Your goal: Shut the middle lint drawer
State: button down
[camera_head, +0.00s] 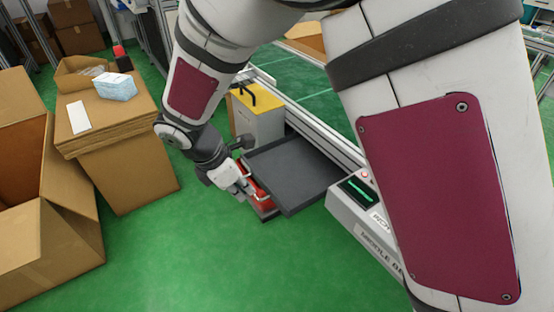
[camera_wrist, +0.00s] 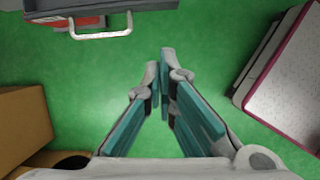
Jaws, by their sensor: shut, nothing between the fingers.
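A dark grey, shallow drawer (camera_head: 293,172) stands pulled out from the machine beside the rail in the head view. Its front has a red panel (camera_head: 259,192) and pale handles, partly hidden by my gripper. Another dark edge shows below it; I cannot tell which level each belongs to. My gripper (camera_head: 243,191) is just left of the drawer front. In the wrist view my gripper (camera_wrist: 159,60) is shut and empty, with its teal-padded fingers over green floor. A pale bar handle (camera_wrist: 101,34) on a grey and red front is at upper left, apart from the fingertips.
A white control box (camera_head: 365,215) with a lit green display and a label partly reading "MIDDLE" is at right. A yellow-topped cabinet (camera_head: 258,110) stands behind the drawer. Cardboard boxes (camera_head: 118,150) fill the left. Green floor (camera_head: 190,255) is clear in front.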

jog(key=w+d+r+b+x, duration=0.1)
jog(key=b+x, duration=0.5)
jog(key=x, duration=0.7)
jog(key=shift+w+d+f+n, duration=0.25)
jog(key=shift+w+d+n, duration=0.15)
jog(key=shift+w, duration=0.1)
jog(key=shift+d, duration=0.1)
jog(key=p, duration=0.8)
send_near(335, 176)
jog(key=x, duration=0.5)
jog(key=shift+s, duration=0.15)
